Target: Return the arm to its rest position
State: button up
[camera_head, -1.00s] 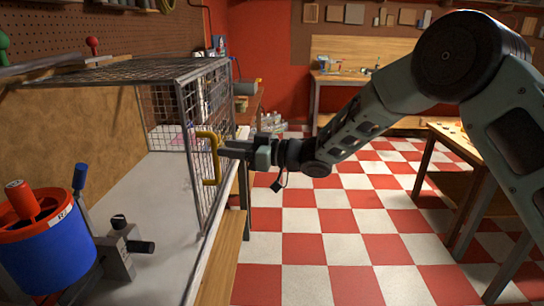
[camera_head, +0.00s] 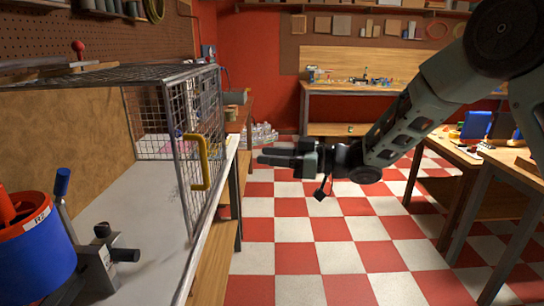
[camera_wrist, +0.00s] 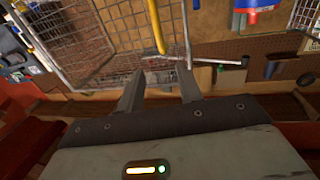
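My gripper (camera_head: 262,156) is in front of the mesh cage, out over the checkered floor side. Its fingers point left at the cage and nothing is between them. In the wrist view the two fingers (camera_wrist: 160,90) stand apart with a clear gap. The yellow handle (camera_head: 205,162) is on the cage's mesh door (camera_head: 208,115), left of my fingertips and apart from them. The handle also shows in the wrist view (camera_wrist: 156,25), beyond the fingers. My arm reaches in from the upper right, bent at the elbow.
A blue drum with an orange-red rim (camera_head: 35,262) and a grey clamp-like fixture (camera_head: 105,258) stand on the bench at left. Wooden tables (camera_head: 455,150) stand at right. The checkered floor (camera_head: 310,240) between is open.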

jog(key=s+d+f+m+g+h, duration=0.1)
jog(key=s+h, duration=0.4)
jog(key=s, duration=0.7)
jog(key=s+d+f+m+g+h, duration=0.2)
jog(key=s+d+f+m+h, duration=0.1)
jog(key=s, duration=0.9)
jog(key=s+d+f+m+g+h, duration=0.2)
jog(key=s+h, duration=0.6)
jog(key=s, duration=0.4)
jog(key=d+f+m, duration=0.1)
jog(key=d+f, duration=0.1)
jog(key=d, duration=0.1)
jog(key=shift+s+d+h, duration=0.25)
jog(key=shift+s+h, duration=0.1)
jog(key=shift+h, duration=0.05)
jog(key=shift+a+f, duration=0.1)
jog(key=shift+a, duration=0.05)
